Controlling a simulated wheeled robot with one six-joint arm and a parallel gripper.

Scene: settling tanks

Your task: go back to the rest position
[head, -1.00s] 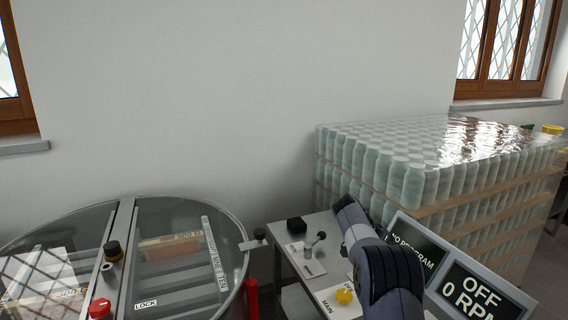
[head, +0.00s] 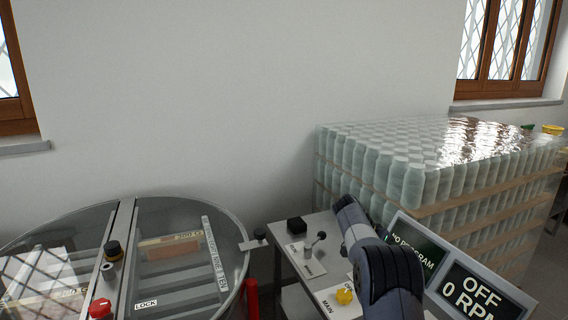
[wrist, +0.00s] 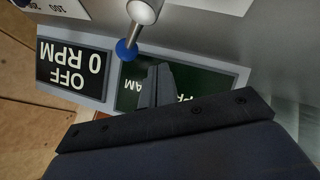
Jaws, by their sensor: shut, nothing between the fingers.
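My gripper (wrist: 156,84) shows in the wrist view with its dark fingers together and nothing between them. It is in front of the panel with the two displays, one reading "OFF 0 RPM" (wrist: 72,70) and one partly covered by the fingers. A metal rod with a blue tip (wrist: 126,50) is close beside the fingers; I cannot tell whether they touch. In the head view my arm stands bent in front of the control desk (head: 318,262), and my gripper is hidden there. The head view shows the displays reading "NO PROGRAM" (head: 415,250) and "OFF 0 RPM" (head: 475,292).
A round machine with a clear lid (head: 195,225) stands at the left, with a red button (head: 100,308) and a red handle (head: 252,298). The desk bears a small lever (head: 314,243) and a yellow knob (head: 344,296). Wrapped jars (head: 420,170) are stacked behind, at the right.

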